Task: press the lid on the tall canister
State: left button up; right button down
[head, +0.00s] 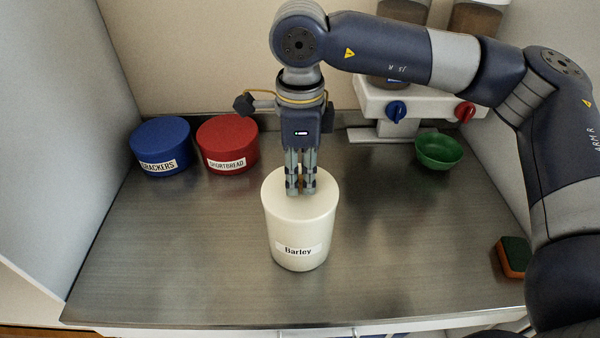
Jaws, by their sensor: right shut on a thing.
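The tall canister (299,232) is cream-coloured, labelled "Barley", and stands upright in the middle of the steel counter. Its pale lid (318,204) lies across the top; from this angle I cannot tell whether it is fully seated. My right gripper (300,192) points straight down at the middle of the lid. Its fingers are close together, shut on a small brownish part at the lid's centre, likely its knob, mostly hidden by the fingers. My left gripper is not in view.
A blue "Crackers" tin (160,142) and a red "Shortbread" tin (228,142) stand at the back left. A white dispenser (420,102) with knobs and a green bowl (438,150) are at the back right. A sponge (513,257) lies at the right. The front-left counter is clear.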

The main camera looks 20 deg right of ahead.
jog(key=c, duration=1.4)
grip_release()
jog(key=shift+o, duration=0.3)
jog(key=o, duration=0.4)
jog(key=shift+r, duration=0.1)
jog(key=shift+r+p, duration=1.35)
jog(key=shift+r, duration=1.55)
